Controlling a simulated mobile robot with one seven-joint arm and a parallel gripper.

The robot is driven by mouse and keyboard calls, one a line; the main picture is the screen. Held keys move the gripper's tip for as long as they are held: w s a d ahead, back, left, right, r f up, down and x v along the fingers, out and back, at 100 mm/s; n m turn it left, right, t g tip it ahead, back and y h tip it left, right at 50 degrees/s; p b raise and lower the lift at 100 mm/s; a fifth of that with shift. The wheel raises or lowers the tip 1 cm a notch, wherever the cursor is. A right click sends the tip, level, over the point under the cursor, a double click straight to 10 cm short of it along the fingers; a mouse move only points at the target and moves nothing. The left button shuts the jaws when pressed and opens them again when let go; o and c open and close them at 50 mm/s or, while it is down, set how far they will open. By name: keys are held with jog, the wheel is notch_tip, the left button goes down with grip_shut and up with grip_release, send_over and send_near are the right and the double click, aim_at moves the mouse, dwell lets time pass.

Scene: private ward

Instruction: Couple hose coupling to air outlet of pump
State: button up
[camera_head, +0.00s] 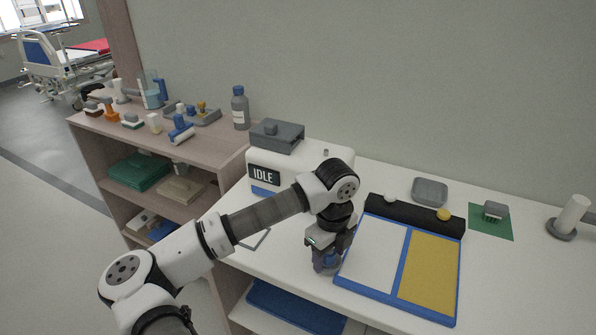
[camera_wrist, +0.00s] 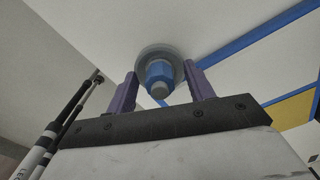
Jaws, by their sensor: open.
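The white pump (camera_head: 300,168) stands at the back left of the white table, with a dark display reading IDLE. A small grey stub (camera_head: 326,153) on its top may be the air outlet; I cannot tell. In the wrist view, a blue part with a grey end (camera_wrist: 158,74), likely the hose coupling, stands on a round grey base (camera_wrist: 146,52). My gripper (camera_wrist: 160,72) is open, with one purple finger on each side of it and visible gaps. In the head view, my gripper (camera_head: 326,262) points down at the table in front of the pump and largely hides the coupling.
A blue-edged mat (camera_head: 374,255) with white and yellow panels and a black roll lies right of my gripper. A grey dish (camera_head: 430,191), a green pad (camera_head: 491,229) and a white cylinder on a stand (camera_head: 571,216) are farther right. A wooden shelf (camera_head: 215,155) with several items stands left.

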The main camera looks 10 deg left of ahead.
grip_shut()
jog(key=shift+r+p, duration=1.15)
jog(key=shift+r, duration=1.95)
